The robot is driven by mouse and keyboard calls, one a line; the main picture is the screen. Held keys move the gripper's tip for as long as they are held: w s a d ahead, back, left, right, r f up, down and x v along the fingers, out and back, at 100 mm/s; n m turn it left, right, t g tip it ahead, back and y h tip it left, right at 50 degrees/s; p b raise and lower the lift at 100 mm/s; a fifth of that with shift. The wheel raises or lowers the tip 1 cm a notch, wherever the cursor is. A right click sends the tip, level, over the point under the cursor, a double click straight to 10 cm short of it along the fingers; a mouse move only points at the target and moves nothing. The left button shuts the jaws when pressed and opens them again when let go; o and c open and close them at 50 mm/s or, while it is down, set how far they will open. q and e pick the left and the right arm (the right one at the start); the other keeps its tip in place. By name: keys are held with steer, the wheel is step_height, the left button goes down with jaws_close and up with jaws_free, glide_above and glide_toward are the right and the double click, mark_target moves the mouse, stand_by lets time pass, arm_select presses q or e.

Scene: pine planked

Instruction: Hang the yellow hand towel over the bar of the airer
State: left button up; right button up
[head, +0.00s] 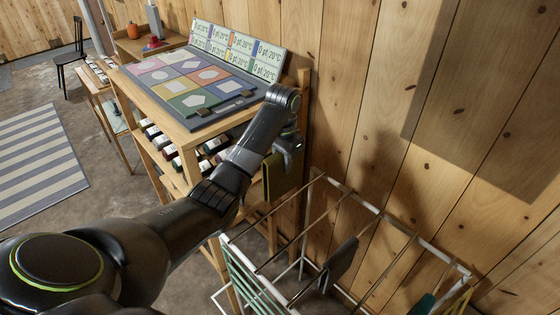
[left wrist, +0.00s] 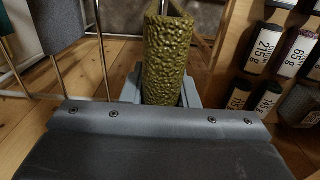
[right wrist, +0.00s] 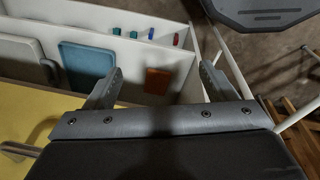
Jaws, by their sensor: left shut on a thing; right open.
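The yellow hand towel (head: 275,178) hangs folded from my left gripper (head: 290,146), beside the tall wooden shelf and left of the airer. In the left wrist view the towel (left wrist: 168,58) looks olive-yellow and bumpy, between the shut fingers of my left gripper (left wrist: 160,92). The airer (head: 447,262) has a white frame with several thin brown bars. The towel is apart from the bars in the head view. My right gripper (right wrist: 158,88) is open and empty in the right wrist view, and out of the head view.
A grey cloth (head: 341,262) and a green cloth (head: 421,305) hang on the airer. The plank wall (head: 380,100) is close behind the airer. A white shelf unit (right wrist: 130,45) faces the right gripper.

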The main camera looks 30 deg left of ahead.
arm_select(q)
steer(key=shift+s+r, duration=0.25)
steer(key=shift+s, duration=0.15)
steer(key=shift+w+f, duration=0.15)
steer(key=shift+f, duration=1.4)
arm_select(e)
steer(key=shift+s, duration=1.65)
